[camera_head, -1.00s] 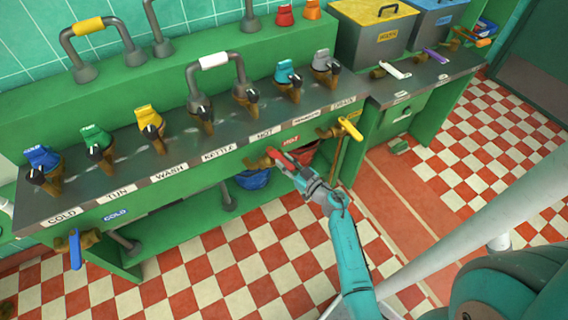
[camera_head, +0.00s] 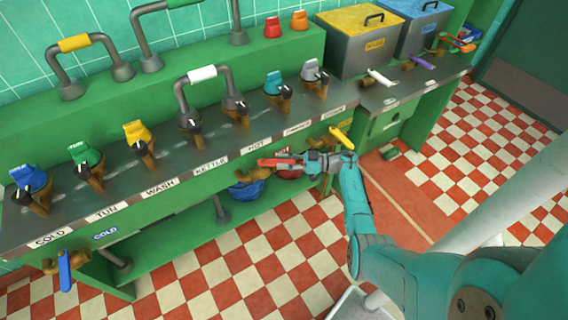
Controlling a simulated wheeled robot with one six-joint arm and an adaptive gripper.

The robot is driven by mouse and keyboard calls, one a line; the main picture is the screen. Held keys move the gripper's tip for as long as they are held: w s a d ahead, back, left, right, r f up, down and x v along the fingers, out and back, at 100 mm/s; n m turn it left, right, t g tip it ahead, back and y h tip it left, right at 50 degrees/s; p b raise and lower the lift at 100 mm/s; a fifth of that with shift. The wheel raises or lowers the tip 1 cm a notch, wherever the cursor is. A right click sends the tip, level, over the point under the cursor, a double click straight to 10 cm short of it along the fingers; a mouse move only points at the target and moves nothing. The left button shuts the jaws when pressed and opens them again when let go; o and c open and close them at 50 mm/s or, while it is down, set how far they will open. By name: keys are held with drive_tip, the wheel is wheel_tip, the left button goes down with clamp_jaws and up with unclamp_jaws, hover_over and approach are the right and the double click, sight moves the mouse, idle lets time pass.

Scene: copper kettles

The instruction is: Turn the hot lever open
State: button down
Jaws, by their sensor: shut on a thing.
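The hot lever (camera_head: 272,162) is a red handle on a brass tap (camera_head: 254,174) at the front of the green bench, near the red hot sign (camera_head: 280,151). The handle lies nearly level in the picture and points right. My gripper (camera_head: 299,161) comes from the right and is shut on the handle's outer end. The fingers partly hide that end.
A blue bucket (camera_head: 246,190) and a red bucket (camera_head: 290,172) are under the bench, close to the lever. A yellow lever (camera_head: 342,137) is just right of my gripper. A blue lever (camera_head: 65,271) is far left.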

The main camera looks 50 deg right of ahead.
drive_tip(key=shift+w+d+n+g+y, duration=0.2)
drive_tip(key=shift+n+g+y, duration=0.2)
drive_tip(key=shift+y, duration=0.1)
drive_tip(key=c, duration=0.9)
unclamp_jaws()
drive_tip(key=v, duration=1.2)
